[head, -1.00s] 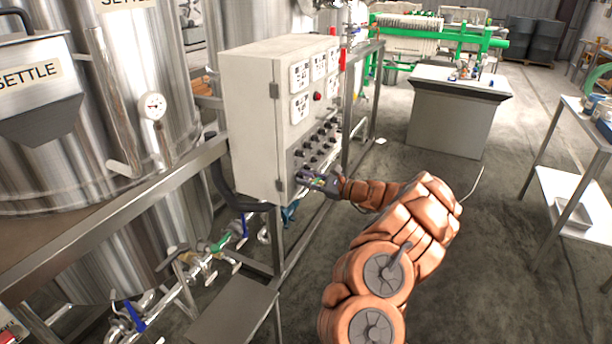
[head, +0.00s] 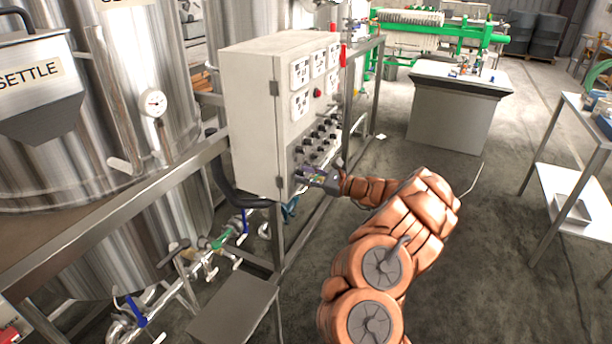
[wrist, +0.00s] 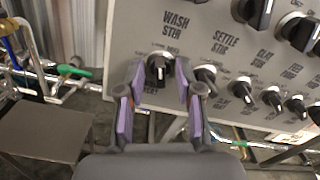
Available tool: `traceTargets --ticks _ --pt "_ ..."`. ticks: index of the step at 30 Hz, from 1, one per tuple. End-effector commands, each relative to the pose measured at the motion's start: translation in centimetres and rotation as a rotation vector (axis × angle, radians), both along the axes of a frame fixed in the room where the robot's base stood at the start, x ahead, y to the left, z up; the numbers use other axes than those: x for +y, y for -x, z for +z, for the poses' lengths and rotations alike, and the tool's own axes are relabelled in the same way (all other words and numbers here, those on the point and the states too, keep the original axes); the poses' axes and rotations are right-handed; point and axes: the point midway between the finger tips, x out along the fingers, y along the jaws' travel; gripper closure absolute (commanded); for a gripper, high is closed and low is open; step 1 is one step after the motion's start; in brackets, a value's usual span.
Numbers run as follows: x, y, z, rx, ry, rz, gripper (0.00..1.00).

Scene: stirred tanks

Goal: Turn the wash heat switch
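The control panel (head: 290,130) is a white box with rows of dark knobs. In the wrist view, a black knob with a white pointer line (wrist: 158,66) sits below the "WASH STIR" label; the label under it is partly hidden, with letters like "EAT" showing. Its pointer stands about upright. My gripper (wrist: 159,76) is open, with one purple-padded finger on each side of this knob. I cannot tell whether either pad touches it. In the head view my gripper (head: 318,178) is at the panel's lower corner and covers the knob.
Other knobs stand close by to the right, the nearest one (wrist: 206,74) just beside the right finger. Pipes with a green valve handle (wrist: 72,71) and a metal step (wrist: 45,130) are at left. A metal frame post (head: 277,240) stands below the panel.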

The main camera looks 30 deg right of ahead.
Motion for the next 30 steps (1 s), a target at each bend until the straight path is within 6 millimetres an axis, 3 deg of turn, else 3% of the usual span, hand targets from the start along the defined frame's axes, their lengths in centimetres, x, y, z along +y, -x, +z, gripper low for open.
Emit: traceTargets --ticks 11,24,30 --pt "-0.6 0.8 0.0 0.000 0.000 -0.002 0.65" --pt "-4.7 7.6 0.0 -0.001 -0.001 -0.003 0.65" --pt "-5.9 9.6 0.0 -0.001 0.001 -0.003 0.65"
